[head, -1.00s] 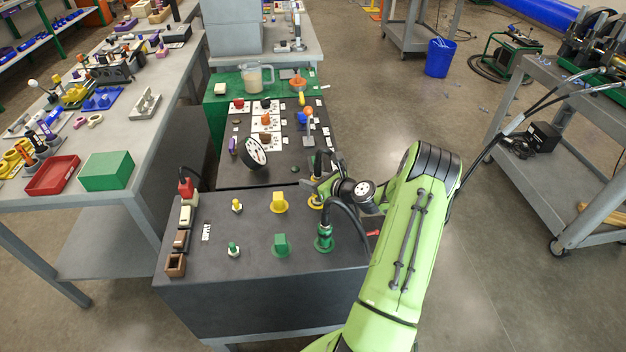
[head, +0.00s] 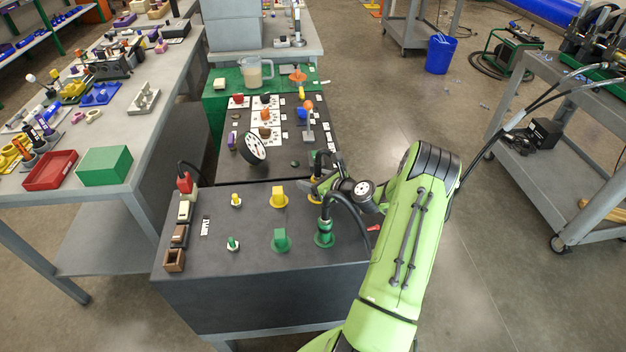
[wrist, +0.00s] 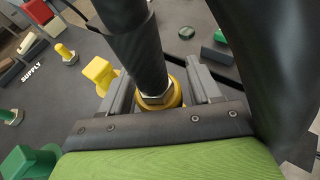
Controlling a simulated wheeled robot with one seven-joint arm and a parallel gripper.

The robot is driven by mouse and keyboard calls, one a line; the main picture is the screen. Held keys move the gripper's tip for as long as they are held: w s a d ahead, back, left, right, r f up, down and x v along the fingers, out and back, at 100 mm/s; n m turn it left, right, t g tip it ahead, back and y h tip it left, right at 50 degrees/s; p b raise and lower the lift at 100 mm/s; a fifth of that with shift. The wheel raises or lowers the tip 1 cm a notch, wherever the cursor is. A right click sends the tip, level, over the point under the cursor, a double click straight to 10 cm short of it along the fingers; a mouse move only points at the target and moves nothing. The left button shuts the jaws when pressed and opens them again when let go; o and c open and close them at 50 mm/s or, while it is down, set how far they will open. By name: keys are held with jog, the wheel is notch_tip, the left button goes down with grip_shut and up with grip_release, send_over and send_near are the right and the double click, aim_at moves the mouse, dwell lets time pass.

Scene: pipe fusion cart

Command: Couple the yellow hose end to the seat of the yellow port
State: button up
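The yellow hose end shows in the wrist view as a yellow collar with a metal nut (wrist: 160,98) below a thick black hose (wrist: 138,50). My gripper (wrist: 163,92) has one finger on each side of it, close against the nut and collar. In the head view my gripper (head: 318,188) is at the right side of the dark cart top, at the yellow fitting. Its underside is hidden, so I cannot tell whether it is seated. A yellow block (head: 278,196) and a small yellow peg (head: 236,199) stand in line to its left.
A green hose end (head: 324,234) stands upright in front of my gripper, near my arm. A green block (head: 281,240) and small green peg (head: 233,243) are to its left. A red plug (head: 185,183) and several boxes line the left edge. The cart's front is clear.

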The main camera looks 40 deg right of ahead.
jog(key=shift+o, duration=0.6)
jog(key=shift+s, duration=0.15)
jog(key=p+v, duration=0.2)
jog(key=v, duration=1.3)
jog(key=shift+s+r, duration=0.2)
